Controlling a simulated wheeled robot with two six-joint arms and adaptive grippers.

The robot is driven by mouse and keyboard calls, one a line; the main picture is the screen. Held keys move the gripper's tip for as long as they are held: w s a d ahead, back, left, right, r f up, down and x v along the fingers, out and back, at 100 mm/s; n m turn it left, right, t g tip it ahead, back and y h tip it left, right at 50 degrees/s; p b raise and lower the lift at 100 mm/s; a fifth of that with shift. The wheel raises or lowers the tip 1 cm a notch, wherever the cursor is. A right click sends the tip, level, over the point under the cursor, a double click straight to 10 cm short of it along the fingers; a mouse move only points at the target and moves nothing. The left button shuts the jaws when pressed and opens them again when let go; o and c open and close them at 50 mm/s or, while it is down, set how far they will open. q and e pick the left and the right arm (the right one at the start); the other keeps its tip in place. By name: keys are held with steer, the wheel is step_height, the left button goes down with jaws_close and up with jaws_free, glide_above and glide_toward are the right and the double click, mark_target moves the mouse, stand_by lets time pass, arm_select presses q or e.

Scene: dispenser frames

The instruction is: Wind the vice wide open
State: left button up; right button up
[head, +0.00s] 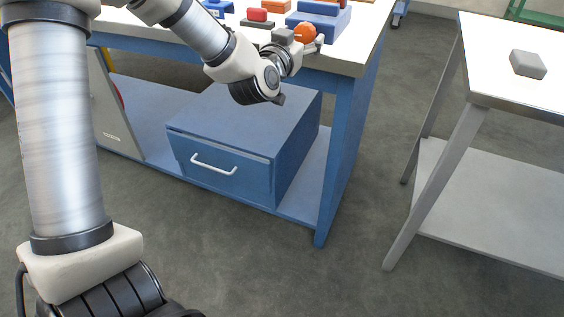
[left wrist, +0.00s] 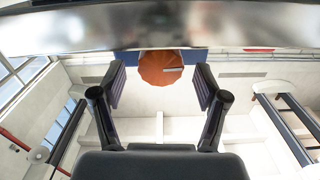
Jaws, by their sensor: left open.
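In the left wrist view, the orange knob (left wrist: 160,68) shows between the open fingers (left wrist: 160,85), with gaps on both sides. A pale mark shows on the knob's face. The vice jaws' opening is not clear. My right gripper is out of view.
Red and black blocks (head: 257,17) lie on the bench left of the vice. A blue drawer cabinet (head: 245,150) sits on the bench's lower shelf. A separate table (head: 488,70) at right carries a grey block (head: 528,63). Bare floor lies between them.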

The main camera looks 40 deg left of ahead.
arm_select(q)
steer(key=s+d+f+g+h+p, duration=0.1)
steer(key=s+d+f+g+p, duration=0.2)
steer(key=s+p, duration=0.4)
steer(key=s+d+f+m+g+h+p, duration=0.1)
steer(key=s+d+f+g+p, duration=0.3)
steer(key=s+f+p, duration=0.3)
steer(key=s+d+f+g+h+p, duration=0.2)
steer(key=s+d+f+g+p, duration=0.2)
steer(key=s+p, duration=0.3)
steer(key=f+g+p, duration=0.1)
steer(key=p, duration=0.4)
steer(key=shift+s+d+m+g, duration=0.2)
steer(key=shift+s+m+g, duration=0.1)
steer(key=shift+g, duration=0.1)
steer(key=shift+f, duration=0.1)
